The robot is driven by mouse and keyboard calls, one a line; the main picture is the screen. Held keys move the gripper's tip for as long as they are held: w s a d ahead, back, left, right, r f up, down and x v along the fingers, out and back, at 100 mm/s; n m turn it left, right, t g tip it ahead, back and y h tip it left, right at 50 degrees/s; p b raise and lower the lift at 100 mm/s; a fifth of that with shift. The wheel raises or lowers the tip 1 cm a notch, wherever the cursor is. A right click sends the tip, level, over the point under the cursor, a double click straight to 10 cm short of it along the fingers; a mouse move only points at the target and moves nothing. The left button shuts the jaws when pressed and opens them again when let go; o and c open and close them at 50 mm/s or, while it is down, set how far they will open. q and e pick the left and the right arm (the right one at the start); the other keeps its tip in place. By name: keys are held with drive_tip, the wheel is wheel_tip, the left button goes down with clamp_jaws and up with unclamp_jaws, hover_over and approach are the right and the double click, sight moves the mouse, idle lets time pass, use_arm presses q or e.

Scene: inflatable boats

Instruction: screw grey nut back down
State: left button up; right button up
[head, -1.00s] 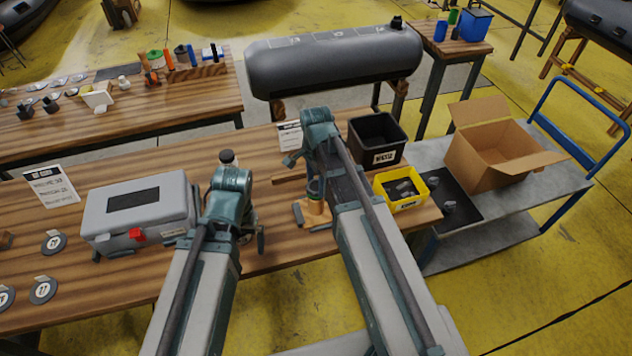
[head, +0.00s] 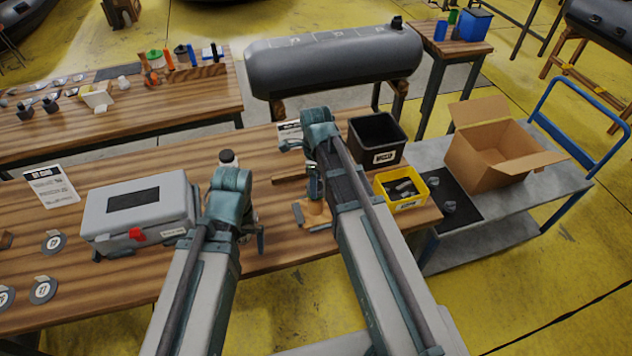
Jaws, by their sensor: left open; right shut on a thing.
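My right gripper (head: 315,188) points down over a small tan block (head: 318,213) on the wooden table. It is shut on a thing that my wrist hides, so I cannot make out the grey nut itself. Short grey bars (head: 320,228) lie at the block's near and left sides. My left gripper (head: 254,238) is open, at the table's front edge, right of the grey toolbox (head: 140,240) and apart from the tan block. Its fingers are mostly hidden behind my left wrist. A small bottle with a white band (head: 228,158) stands just behind that wrist.
A black bin (head: 377,146) and a yellow bin (head: 413,203) with dark parts stand right of my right gripper. A grey cart with a cardboard box (head: 490,165) stands further right.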

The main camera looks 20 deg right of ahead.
drive_tip(key=shift+m, duration=0.7)
drive_tip(key=m, duration=0.5)
drive_tip(key=shift+m, duration=0.4)
drive_tip(key=o, duration=1.4)
drive_tip(key=shift+o, duration=0.3)
drive_tip(key=shift+r, duration=0.15)
wheel_tip(320, 180, up, 8)
drive_tip(key=p, duration=0.8)
